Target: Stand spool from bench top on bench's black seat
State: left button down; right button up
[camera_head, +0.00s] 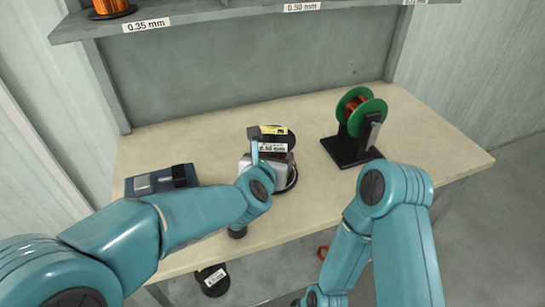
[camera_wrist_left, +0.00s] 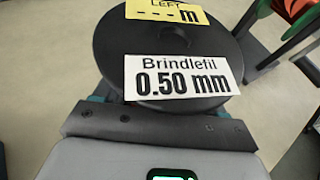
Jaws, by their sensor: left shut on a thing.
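The black spool (camera_head: 281,132) is at the middle of the bench top (camera_head: 215,130), with a yellow label and a white "0.50 mm" label. In the left wrist view the spool's (camera_wrist_left: 165,45) black flange faces the camera, with its labels reading "LEFT" and "Brindlefil 0.50 mm". My left gripper (camera_head: 268,168) is shut on the spool; the grey gripper body hides much of it. I cannot tell whether the spool touches the bench. A black base (camera_head: 347,151) with an upright holds a green-flanged copper spool (camera_head: 352,108) to the right. My right gripper is outside the view.
A blue box-like device (camera_head: 163,180) lies at the bench's left. A labelled black spool (camera_head: 212,280) is below the front edge. A shelf (camera_head: 220,12) with an orange spool (camera_head: 110,8) runs along the back. Bare bench surrounds the held spool at left and back.

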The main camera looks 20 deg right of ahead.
pick_arm(q)
jog(key=shift+f+b, duration=0.1)
jog(key=shift+b, duration=0.2)
jog(key=shift+c, duration=0.7)
grip_release()
jog(key=shift+o, duration=0.7)
jog(key=shift+s+f, duration=0.1)
jog(key=shift+f, duration=0.05)
jog(key=v, duration=1.6)
jog(key=shift+s, duration=0.15)
